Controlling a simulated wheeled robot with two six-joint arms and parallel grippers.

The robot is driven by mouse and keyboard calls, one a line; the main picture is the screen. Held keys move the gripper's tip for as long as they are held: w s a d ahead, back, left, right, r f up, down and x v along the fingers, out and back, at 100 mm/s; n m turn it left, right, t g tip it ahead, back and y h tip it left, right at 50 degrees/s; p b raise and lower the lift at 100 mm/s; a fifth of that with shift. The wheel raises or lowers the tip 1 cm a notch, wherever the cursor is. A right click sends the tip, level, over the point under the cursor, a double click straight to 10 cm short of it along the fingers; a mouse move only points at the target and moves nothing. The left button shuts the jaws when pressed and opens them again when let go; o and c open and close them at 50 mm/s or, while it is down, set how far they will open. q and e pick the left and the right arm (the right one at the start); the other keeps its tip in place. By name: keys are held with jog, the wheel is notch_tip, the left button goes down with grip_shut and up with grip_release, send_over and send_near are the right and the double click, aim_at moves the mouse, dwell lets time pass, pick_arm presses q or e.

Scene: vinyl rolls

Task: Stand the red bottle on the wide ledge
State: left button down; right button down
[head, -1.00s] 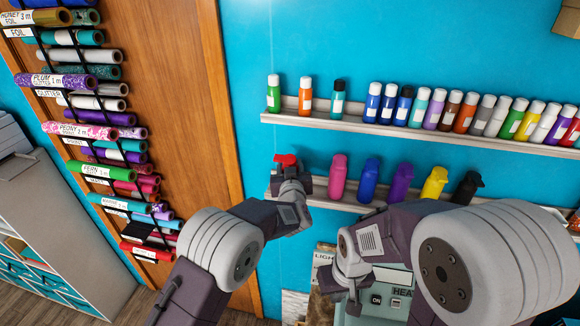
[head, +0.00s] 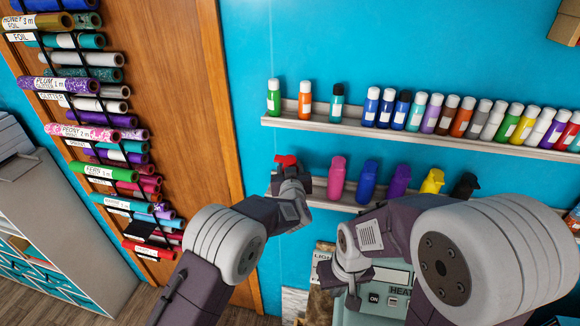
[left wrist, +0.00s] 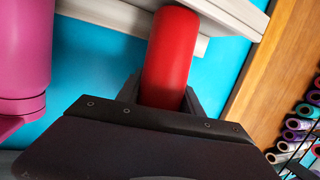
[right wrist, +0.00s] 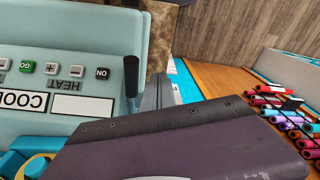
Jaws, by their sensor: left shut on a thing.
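The red bottle (head: 286,161) is at the left end of the lower wall ledge (head: 345,207), left of a pink bottle (head: 337,178). My left gripper (head: 290,178) is shut on it, with a finger on each side in the left wrist view (left wrist: 162,95). There the red bottle (left wrist: 172,55) overlaps the pale ledge (left wrist: 110,12); I cannot tell whether its base touches. My right gripper (head: 352,288) hangs low before the heat press; its fingers look together and empty in the right wrist view (right wrist: 158,92).
The lower ledge also holds blue, purple, yellow and black bottles. The upper ledge (head: 350,130) carries a row of small paint bottles. The heat press (head: 375,310) stands below. A rack of vinyl rolls (head: 85,130) is on the wooden door at left.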

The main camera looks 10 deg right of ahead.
pick_arm(q)
jog(key=c, duration=0.7)
grip_release()
jog(key=shift+s, duration=0.25)
jog(key=shift+s, duration=0.15)
jog(key=shift+v, duration=0.8)
jog(key=shift+s+a+f+b, duration=0.1)
jog(key=shift+s+b, duration=0.15)
jog(key=shift+b, duration=0.05)
jog(key=shift+f+v, duration=0.15)
jog(key=shift+v, duration=0.6)
jog(key=shift+f+v, duration=0.15)
jog(key=shift+v, duration=0.55)
jog(key=shift+s+r, duration=0.1)
